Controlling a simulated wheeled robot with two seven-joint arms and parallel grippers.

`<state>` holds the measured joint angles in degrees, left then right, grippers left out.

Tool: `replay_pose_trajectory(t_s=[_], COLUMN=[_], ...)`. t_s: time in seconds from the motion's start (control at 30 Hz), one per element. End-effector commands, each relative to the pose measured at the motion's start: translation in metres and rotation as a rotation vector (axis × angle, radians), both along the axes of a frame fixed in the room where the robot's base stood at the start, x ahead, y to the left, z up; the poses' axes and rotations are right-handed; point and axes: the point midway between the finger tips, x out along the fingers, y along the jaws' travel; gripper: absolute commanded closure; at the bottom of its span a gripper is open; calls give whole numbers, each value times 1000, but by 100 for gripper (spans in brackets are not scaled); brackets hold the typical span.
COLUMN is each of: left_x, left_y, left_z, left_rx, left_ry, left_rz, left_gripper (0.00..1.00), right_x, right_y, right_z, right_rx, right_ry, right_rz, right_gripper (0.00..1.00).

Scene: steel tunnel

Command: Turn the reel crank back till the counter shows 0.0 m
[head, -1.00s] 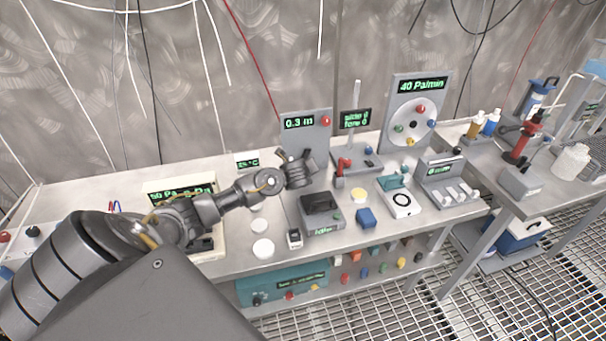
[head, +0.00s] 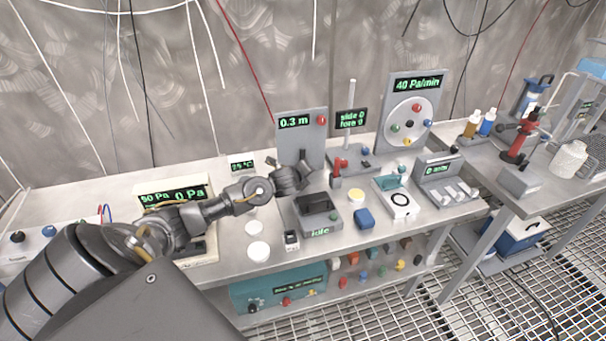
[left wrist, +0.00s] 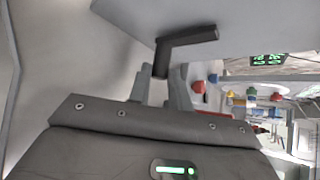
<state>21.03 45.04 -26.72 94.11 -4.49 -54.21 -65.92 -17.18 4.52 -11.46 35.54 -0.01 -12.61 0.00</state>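The reel panel (head: 312,145) is an upright grey plate on the bench, and its green counter (head: 294,122) reads 0.3 m. A red knob sits at its upper right. The dark, bent reel crank (left wrist: 187,42) shows in the left wrist view. My left gripper (head: 304,172) is in front of the panel's lower part and hides the crank in the head view. In the left wrist view, the fingertips of my left gripper (left wrist: 161,76) lie on both sides of the crank's handle end and appear closed on it. My right gripper is not in view.
A grey box marked idle (head: 318,216) and white discs (head: 258,251) lie in front of the arm. A slider post (head: 351,105) and a dial board (head: 390,103) stand right of the panel. The wall is close behind.

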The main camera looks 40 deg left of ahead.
Motion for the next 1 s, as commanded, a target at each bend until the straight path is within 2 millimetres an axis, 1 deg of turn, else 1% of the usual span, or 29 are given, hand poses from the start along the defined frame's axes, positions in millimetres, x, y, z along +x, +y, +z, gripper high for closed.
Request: replay_pose_trajectory(t_s=[0.03,0.13,0.17,0.4,0.53,0.67,0.8,1.0], left_x=[0,0,0,0,-6,-22,-45,-72], left_y=[0,0,0,0,-3,-8,-18,-28], left_z=[0,0,0,0,4,15,30,49], left_rx=[0,1,1,1,1,3,3,1], left_ry=[1,0,0,0,-1,0,0,0], left_rz=[1,-1,-1,-1,-3,-3,-4,-2], left_gripper=[73,60,59,59,59,59,59,59], right_x=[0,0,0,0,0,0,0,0], right_y=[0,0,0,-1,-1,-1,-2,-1], right_z=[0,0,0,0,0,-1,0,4], right_rx=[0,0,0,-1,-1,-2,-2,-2], right_ry=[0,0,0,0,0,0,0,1], right_rz=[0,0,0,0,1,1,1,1], right_gripper=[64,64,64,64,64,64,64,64])
